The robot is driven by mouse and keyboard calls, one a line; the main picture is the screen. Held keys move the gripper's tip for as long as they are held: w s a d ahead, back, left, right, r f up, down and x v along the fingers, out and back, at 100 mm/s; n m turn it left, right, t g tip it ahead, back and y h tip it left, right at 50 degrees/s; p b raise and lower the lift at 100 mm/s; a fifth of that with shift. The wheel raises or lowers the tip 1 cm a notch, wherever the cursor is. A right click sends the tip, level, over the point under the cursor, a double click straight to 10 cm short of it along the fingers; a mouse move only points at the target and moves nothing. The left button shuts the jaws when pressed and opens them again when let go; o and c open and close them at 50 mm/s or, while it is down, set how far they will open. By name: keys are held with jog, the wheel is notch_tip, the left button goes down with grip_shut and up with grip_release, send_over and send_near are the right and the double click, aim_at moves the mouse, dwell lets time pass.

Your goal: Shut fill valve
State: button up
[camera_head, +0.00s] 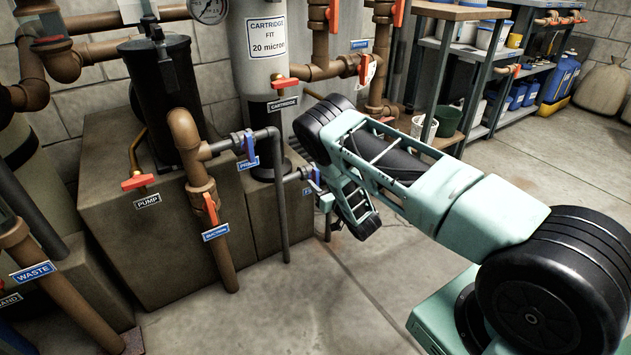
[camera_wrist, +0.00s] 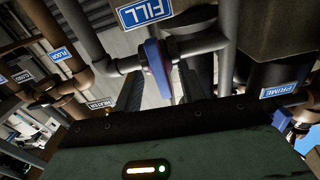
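The fill valve's blue handle (camera_wrist: 156,66) is in the wrist view on a grey horizontal pipe, beside a blue FILL label (camera_wrist: 145,11). The handle stands across the pipe, lengthwise toward my gripper. My gripper (camera_wrist: 160,82) is open, with one dark finger on each side of the handle's near end and gaps visible on both sides. In the head view, the valve's blue handle (camera_head: 317,178) shows just left of my gripper (camera_head: 327,202), partly hidden, with a cropped blue label below it. Contact with the handle cannot be told.
A blue PRIME label (camera_wrist: 278,90) is at right in the wrist view. The cartridge filter (camera_head: 264,60), red-handled valves and brown pipes stand close by. A blue valve handle (camera_head: 249,146) is on the pipe left of the fill valve. Open concrete floor (camera_head: 330,310) lies in front.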

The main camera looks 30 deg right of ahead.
jog(key=s+p, duration=0.3)
jog(key=s, duration=0.3)
jog(key=shift+s, duration=0.3)
jog(key=shift+d, duration=0.1)
